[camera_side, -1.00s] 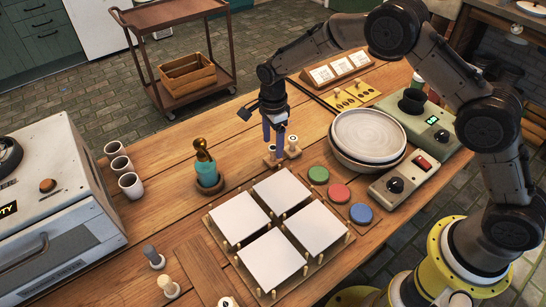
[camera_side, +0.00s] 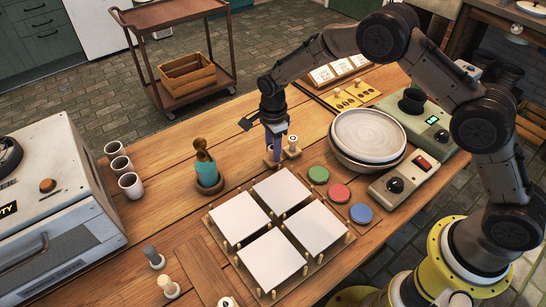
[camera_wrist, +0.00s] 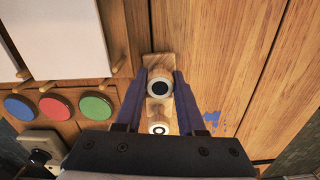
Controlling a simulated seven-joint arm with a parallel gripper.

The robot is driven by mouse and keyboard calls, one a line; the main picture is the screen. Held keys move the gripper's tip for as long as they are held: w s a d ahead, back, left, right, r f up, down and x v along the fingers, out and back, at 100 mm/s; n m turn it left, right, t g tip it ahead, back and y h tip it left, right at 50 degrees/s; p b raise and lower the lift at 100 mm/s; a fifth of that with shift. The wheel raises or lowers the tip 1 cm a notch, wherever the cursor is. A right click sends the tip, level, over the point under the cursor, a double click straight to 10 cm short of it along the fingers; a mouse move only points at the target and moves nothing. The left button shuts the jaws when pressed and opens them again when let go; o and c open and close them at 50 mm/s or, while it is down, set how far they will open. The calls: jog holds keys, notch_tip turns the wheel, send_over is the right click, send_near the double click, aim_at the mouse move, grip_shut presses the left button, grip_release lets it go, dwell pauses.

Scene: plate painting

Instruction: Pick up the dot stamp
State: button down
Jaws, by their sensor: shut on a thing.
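My gripper (camera_side: 277,150) points down at the small wooden stamp stand (camera_side: 270,164) in the middle of the table. In the wrist view, the fingers (camera_wrist: 160,78) are shut on a round stamp with a solid dark dot inside a pale ring, the dot stamp (camera_wrist: 160,87). It is over the stand (camera_wrist: 154,61), and I cannot tell whether it still sits in it. A second stamp (camera_side: 292,146) stands beside it on the stand; its top (camera_wrist: 158,128) shows a dark ring pattern. In the side view my fingers mostly hide the dot stamp.
Four white tiles (camera_side: 239,217) lie on a pegged board in front. Green, red and blue paint pads (camera_side: 318,175) are to the right. Bare table lies between pot and stand.

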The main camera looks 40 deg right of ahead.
jog(key=shift+r, duration=0.5)
notch_tip(320, 180, up, 2)
jog(key=shift+w+r, duration=0.1)
jog(key=s+d+r, duration=0.3)
jog(key=s+r, duration=0.6)
jog(key=s, duration=0.5)
jog(key=shift+r, duration=0.4)
jog(key=shift+w, duration=0.1)
